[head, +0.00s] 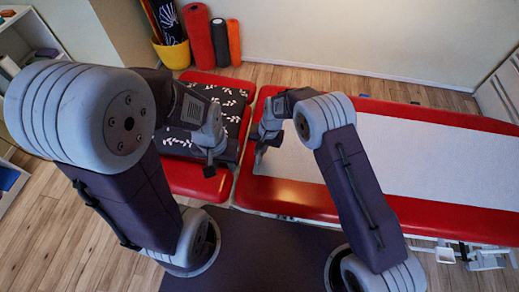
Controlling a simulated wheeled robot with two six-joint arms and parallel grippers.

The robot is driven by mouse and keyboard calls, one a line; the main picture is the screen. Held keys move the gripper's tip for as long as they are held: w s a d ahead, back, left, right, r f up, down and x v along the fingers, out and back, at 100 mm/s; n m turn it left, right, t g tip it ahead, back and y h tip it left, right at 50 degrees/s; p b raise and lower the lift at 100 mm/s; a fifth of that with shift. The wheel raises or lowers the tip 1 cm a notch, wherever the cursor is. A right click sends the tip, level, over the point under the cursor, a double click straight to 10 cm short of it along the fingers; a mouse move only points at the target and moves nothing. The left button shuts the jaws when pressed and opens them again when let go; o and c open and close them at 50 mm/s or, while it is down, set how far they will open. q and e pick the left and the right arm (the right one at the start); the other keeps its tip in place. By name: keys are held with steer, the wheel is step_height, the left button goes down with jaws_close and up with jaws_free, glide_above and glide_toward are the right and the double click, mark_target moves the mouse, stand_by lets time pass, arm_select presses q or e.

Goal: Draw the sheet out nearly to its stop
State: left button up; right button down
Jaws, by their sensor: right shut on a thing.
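The white sheet (400,150) lies along the red treatment table (295,196) and runs off to the right of the picture. Its left end is beside my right gripper (260,156), near the left end of that table's long section. My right gripper is shut on the sheet's end; its own wrist and arm hide part of the grip. My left gripper (211,165) is over the shorter head section, near a dark cushion with white leaf prints (228,112). Whether its fingers are open or shut is not clear.
A yellow bucket (174,55) stands behind the table with red (199,37), dark and orange rolls beside it. White shelves (28,42) are at the left. A gap separates the table's two red sections. Wooden floor (40,225) is clear at the lower left.

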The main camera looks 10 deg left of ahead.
steer(key=shift+w+r, duration=0.1)
steer(key=c, duration=1.5)
jaws_free()
steer(key=r, duration=0.3)
steer(key=d+r, duration=0.1)
steer(key=r, duration=0.4)
steer(key=shift+d+r, duration=0.4)
